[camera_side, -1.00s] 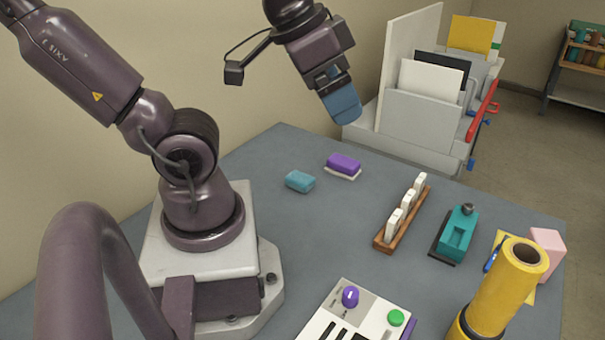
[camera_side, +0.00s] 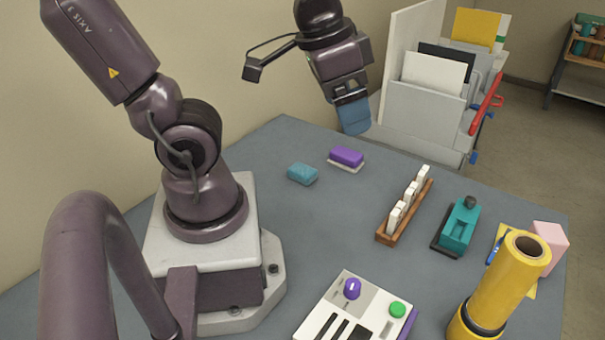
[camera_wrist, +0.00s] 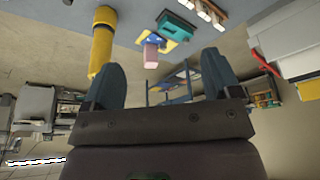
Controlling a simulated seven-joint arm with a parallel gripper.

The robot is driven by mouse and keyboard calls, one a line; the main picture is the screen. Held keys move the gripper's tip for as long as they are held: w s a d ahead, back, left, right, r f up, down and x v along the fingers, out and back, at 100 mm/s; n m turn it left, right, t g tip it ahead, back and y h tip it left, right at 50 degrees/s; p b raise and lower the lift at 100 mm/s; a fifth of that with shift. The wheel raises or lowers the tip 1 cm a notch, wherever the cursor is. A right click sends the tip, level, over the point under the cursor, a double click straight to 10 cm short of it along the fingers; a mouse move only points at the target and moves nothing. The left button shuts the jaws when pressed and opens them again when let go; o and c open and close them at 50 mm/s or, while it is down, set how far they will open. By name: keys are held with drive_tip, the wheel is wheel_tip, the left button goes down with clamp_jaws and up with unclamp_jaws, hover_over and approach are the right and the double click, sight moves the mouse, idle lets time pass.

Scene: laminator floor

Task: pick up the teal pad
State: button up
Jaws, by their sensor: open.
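The teal pad (camera_side: 302,174) is a small rounded block lying flat on the grey table, left of the purple pad (camera_side: 346,157). My gripper (camera_side: 354,118) is in the air above the back of the table, to the upper right of the teal pad in the side view and apart from it. In the wrist view my gripper (camera_wrist: 162,85) has its two blue fingers spread with nothing between them. The teal pad does not show in the wrist view.
A wooden rack (camera_side: 404,213) with white pieces, a teal tool (camera_side: 457,227), a pink block (camera_side: 548,247) and a yellow cylinder (camera_side: 505,285) stand to the right. A control panel (camera_side: 357,310) is in front. A grey file holder (camera_side: 425,115) stands behind the gripper. Table around the pads is clear.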

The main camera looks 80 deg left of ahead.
drive_tip(key=w+a+f+m+g+y, duration=0.1)
drive_tip(key=w+a+f+g, duration=0.25)
drive_tip(key=f, duration=0.35)
drive_tip(key=w+a+f+m+g+y, duration=0.1)
drive_tip(key=w+a+f+g, duration=0.1)
drive_tip(key=w+f+g, duration=0.3)
drive_tip(key=m+g+y, duration=0.5)
drive_tip(key=y, duration=0.1)
approach(310, 173)
drive_tip(key=d, duration=0.3)
drive_tip(key=s+d, duration=0.1)
drive_tip(key=d, duration=0.1)
drive_tip(key=shift+d, duration=0.35)
drive_tip(key=shift+w+a+m+y, duration=0.7)
drive_tip(key=shift+w+a+m, duration=0.1)
drive_tip(key=shift+w+a, duration=0.35)
drive_tip(key=shift+s+a+r+m, duration=0.15)
drive_tip(key=shift+a+r+m, duration=0.05)
drive_tip(key=shift+a+m, duration=0.1)
drive_tip(key=x, duration=0.7)
drive_tip(key=shift+a, duration=0.1)
drive_tip(key=shift+w+x, duration=0.15)
drive_tip(key=shift+x, duration=1.15)
drive_tip(key=shift+w+x, duration=0.15)
drive_tip(key=shift+x, duration=1.15)
drive_tip(key=shift+a+f, duration=0.15)
drive_tip(key=shift+a, duration=0.05)
drive_tip(key=c, duration=1)
